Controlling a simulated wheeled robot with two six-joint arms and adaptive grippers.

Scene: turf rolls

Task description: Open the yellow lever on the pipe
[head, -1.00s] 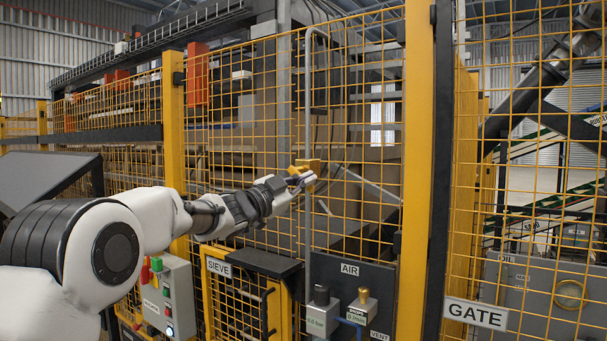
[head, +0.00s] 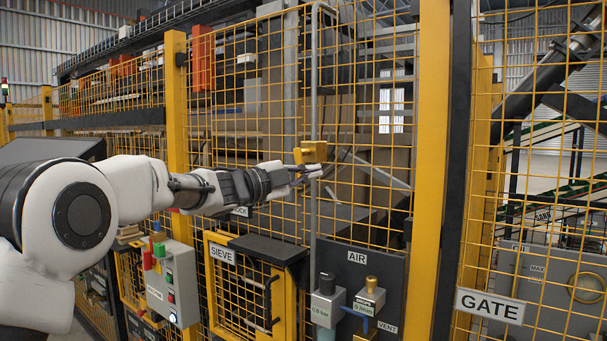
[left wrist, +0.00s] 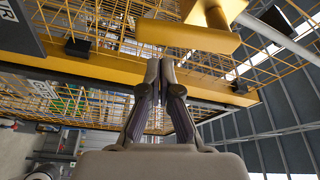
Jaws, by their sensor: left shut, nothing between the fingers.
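The yellow lever (head: 315,150) sits on the upright grey pipe (head: 314,90) in front of the yellow mesh fence. In the left wrist view the lever (left wrist: 186,36) shows as a yellow bar just beyond my fingertips, with a second yellow piece rising behind it. My left gripper (head: 318,171) is shut and empty, with its fingertips just below the lever in the head view. In the left wrist view the left gripper's fingers (left wrist: 160,68) are together, pointing toward the bar. I cannot tell whether they touch the lever. My right gripper is not in view.
The yellow mesh fence and its post (head: 430,170) stand close by. A GATE sign (head: 490,305) hangs at right.

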